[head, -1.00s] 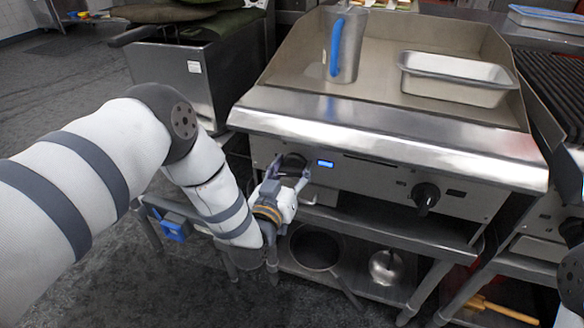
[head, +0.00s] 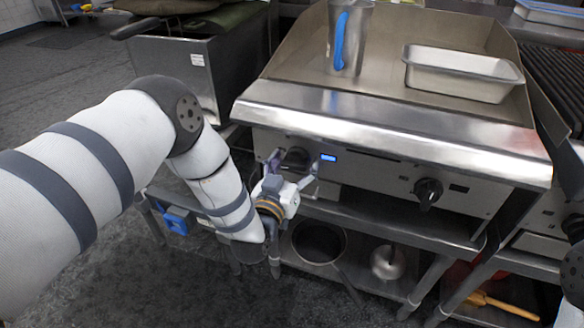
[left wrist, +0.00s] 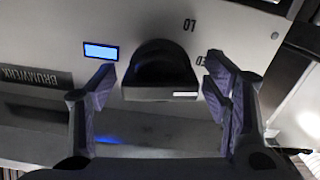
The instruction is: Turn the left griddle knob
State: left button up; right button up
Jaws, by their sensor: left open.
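The griddle (head: 390,133) has two black knobs on its front panel. The left griddle knob (head: 297,158) sits just left of a small lit blue display (head: 328,158). My left gripper (head: 294,168) is open in front of the left knob, its fingers apart on either side of it. In the left wrist view the left knob (left wrist: 160,72) is between the two open fingers, with a gap on both sides and no contact visible. The right griddle knob (head: 428,192) is well away from the gripper. My right gripper is not in view.
A metal pitcher with a blue handle (head: 340,42) and a steel pan (head: 463,72) stand on the griddle top. A shelf below holds a pot (head: 318,243) and a round metal item (head: 388,262). A fryer (head: 180,65) stands at left.

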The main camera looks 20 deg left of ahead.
pick_arm(q)
jog(key=s, duration=1.1)
jog(key=shift+s+a, duration=0.2)
jog(key=shift+s, duration=0.15)
jog(key=s+a+f+m+g+p, duration=0.1)
jog(key=s+f+g, duration=0.5)
jog(key=s, duration=0.3)
jog(key=s+f+g+p, duration=0.2)
jog(key=s+f+g, duration=0.3)
jog(key=s+f, duration=0.3)
jog(key=s+a+r+g, duration=0.1)
jog(key=s+g, duration=0.3)
jog(key=s, duration=0.8)
jog(key=s+a+r+g+p, duration=0.1)
jog(key=s+a+g, duration=0.2)
jog(key=s, duration=0.8)
jog(key=g, duration=0.2)
jog(key=shift+s+g+y, duration=0.3)
jog(key=shift+s, duration=0.1)
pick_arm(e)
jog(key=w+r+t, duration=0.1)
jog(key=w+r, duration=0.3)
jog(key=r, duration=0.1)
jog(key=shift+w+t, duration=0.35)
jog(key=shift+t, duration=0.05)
pick_arm(q)
jog(key=shift+w, duration=0.1)
